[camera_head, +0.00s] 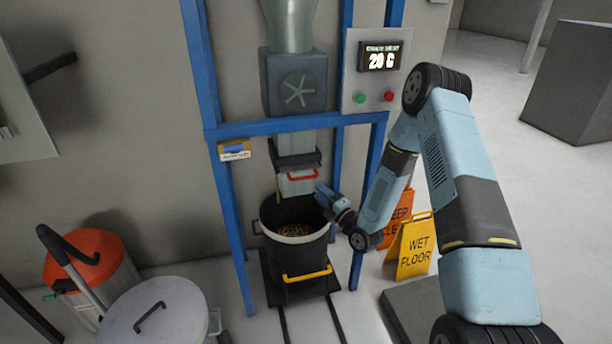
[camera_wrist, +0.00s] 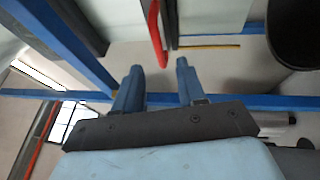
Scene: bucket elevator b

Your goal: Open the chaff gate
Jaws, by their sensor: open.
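The gate, a dark slide with a red handle (camera_head: 302,174), sits across the lower end of the grey chute, below the fan box. I take it for the chaff gate. My gripper (camera_head: 322,194) is open and empty, to the right of and slightly below the red handle, over the right rim of the black bin. In the wrist view my two blue fingers (camera_wrist: 160,70) point towards the red handle (camera_wrist: 155,38), which appears beyond the fingertips and is not between them. I cannot tell the exact gap.
A black bin (camera_head: 297,262) with grain-like contents and a yellow handle stands below the chute. Blue frame posts (camera_head: 230,212) flank the chute.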

